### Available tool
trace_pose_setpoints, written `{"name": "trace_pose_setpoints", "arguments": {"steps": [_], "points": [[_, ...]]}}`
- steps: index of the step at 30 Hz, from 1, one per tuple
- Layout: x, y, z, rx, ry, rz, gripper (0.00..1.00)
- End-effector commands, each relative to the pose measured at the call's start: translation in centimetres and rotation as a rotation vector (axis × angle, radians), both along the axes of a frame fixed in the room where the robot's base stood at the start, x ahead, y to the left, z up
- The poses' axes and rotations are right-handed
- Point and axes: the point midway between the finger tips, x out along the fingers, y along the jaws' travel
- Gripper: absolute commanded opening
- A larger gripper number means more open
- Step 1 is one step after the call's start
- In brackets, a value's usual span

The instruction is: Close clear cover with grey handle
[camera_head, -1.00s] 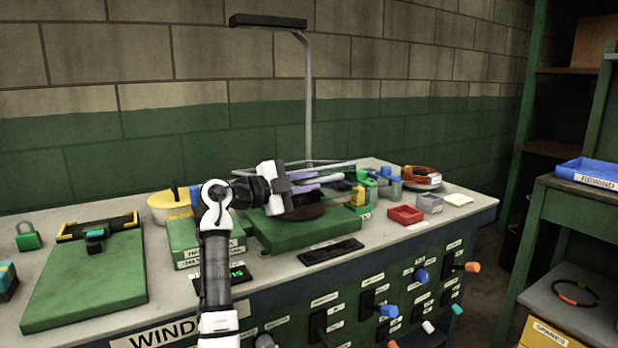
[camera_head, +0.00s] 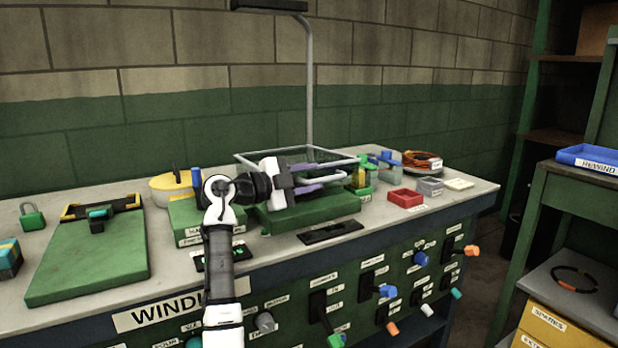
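The clear cover (camera_head: 345,153) shows as a thin pale frame around a see-through panel, above the green winder base (camera_head: 315,216). It looks tilted and stands clear of the base at the front. A grey bar that looks like its handle (camera_head: 334,180) runs beside my fingers at the cover's front right. My gripper (camera_head: 322,177) points right at the cover's front, with its two purple fingers spread apart. The handle appears near or between them; I cannot tell whether they touch it. My white wrist hides part of the base and cover.
A yellow round pot (camera_head: 171,187) and a green labelled box (camera_head: 188,222) stand left of the base. A green board (camera_head: 90,260) lies further left. Red (camera_head: 405,198) and grey (camera_head: 430,186) bins stand right. A lamp post (camera_head: 309,95) rises behind; levers and knobs line the front panel.

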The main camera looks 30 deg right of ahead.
Motion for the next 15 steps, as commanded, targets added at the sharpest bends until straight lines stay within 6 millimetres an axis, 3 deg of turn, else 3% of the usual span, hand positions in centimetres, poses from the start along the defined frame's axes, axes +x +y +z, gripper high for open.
{"name": "trace_pose_setpoints", "arguments": {"steps": [10, 15], "points": [[0.0, 0.3, 0.2, -0.003, -0.005, 0.0, 0.34], [0.2, 2.6, 0.1, -0.004, -0.006, 0.003, 0.34]]}}
